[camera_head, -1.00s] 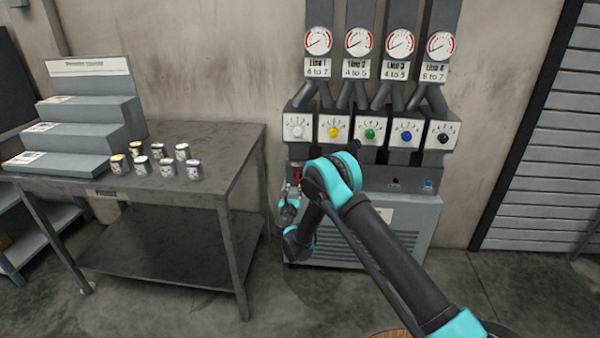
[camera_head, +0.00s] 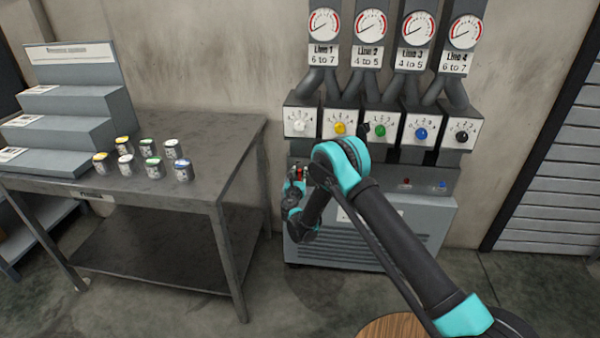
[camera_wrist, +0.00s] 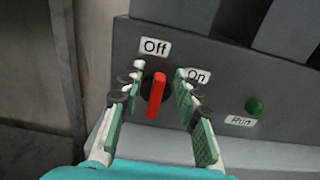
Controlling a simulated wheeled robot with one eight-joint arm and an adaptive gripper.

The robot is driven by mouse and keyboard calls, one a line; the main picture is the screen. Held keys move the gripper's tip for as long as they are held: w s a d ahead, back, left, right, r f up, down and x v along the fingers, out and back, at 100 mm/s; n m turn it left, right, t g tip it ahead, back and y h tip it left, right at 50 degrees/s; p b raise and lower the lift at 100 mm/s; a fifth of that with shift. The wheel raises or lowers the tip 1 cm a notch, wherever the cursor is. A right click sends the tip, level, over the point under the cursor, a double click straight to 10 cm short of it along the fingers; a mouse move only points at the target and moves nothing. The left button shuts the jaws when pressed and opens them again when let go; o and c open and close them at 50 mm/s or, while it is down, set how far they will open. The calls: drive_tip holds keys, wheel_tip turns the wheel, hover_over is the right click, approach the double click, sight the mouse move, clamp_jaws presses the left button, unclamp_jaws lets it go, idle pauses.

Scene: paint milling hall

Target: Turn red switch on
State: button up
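The red switch (camera_wrist: 156,95) is a red handle on a dark round base on the grey panel in the wrist view. Its upper end points up toward the "Off" label (camera_wrist: 155,47); the "On" label (camera_wrist: 198,76) is to its upper right. My gripper (camera_wrist: 160,70) is open, with one finger on each side of the red handle. Gaps show between the handle and both fingers. In the head view, a bit of the red switch (camera_head: 300,173) shows at the panel's left end by my gripper (camera_head: 296,182), which is small there and partly hides it.
A green button (camera_wrist: 255,105) with a "Run" label sits right of the switch. Above the panel are several colored knobs, such as the yellow knob (camera_head: 339,128), and gauges. A metal table (camera_head: 190,190) with small cans stands close on the left.

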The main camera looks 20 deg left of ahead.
clamp_jaws()
drive_tip(key=shift+d+m, duration=0.1)
drive_tip(key=shift+m, duration=0.2)
drive_tip(key=m, duration=0.2)
drive_tip(key=d+m, duration=0.1)
drive_tip(key=m, duration=0.2)
drive_tip(key=shift+w+d+f, duration=0.1)
drive_tip(key=shift+w+f, duration=0.05)
drive_tip(key=shift+f, duration=0.05)
drive_tip(key=m, duration=0.4)
drive_tip(key=d+f+m, duration=0.1)
drive_tip(key=shift+w+m, duration=0.1)
drive_tip(key=shift+m, duration=0.3)
unclamp_jaws()
idle(0.3)
